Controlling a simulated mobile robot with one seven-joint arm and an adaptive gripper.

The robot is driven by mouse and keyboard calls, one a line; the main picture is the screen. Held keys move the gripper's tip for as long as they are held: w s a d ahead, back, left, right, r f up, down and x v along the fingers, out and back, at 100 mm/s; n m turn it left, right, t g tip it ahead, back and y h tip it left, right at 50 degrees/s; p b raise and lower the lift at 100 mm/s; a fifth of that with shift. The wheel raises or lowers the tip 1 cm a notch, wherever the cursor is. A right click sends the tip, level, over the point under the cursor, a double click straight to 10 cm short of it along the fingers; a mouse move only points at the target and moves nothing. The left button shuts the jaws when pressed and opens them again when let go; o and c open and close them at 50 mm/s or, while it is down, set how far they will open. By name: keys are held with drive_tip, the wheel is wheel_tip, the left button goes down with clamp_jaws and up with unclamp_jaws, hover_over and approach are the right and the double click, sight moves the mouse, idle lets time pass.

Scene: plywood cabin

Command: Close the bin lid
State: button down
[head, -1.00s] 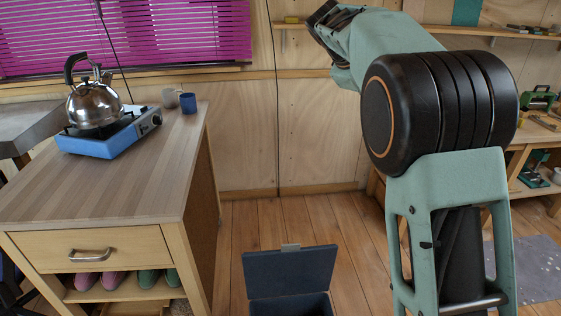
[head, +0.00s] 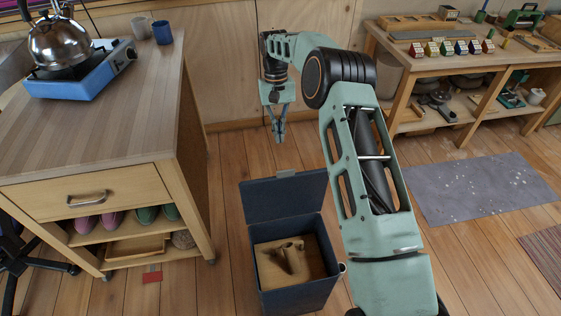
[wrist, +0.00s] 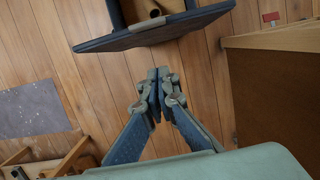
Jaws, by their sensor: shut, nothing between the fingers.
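The dark blue bin (head: 298,290) stands on the wooden floor right of the wooden cabinet, with crumpled brown material inside. Its lid (head: 285,197) is open and stands up at the bin's far side, with a small grey tab on its upper edge. In the wrist view the lid (wrist: 150,30) shows at the top, past the fingertips. My gripper (head: 279,140) points down behind and above the lid, shut and empty. In the wrist view the gripper (wrist: 158,72) has its fingertips together, apart from the lid.
The cabinet (head: 100,170) with a kettle (head: 57,42) on a blue stove stands at left. A workbench (head: 440,60) with several small items stands at the back right. A grey mat (head: 480,188) lies on the floor.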

drive_tip(key=s+d+f+p, duration=0.1)
drive_tip(key=s+f+p, duration=0.1)
drive_tip(key=s+f, duration=0.3)
drive_tip(key=shift+x, duration=1.1)
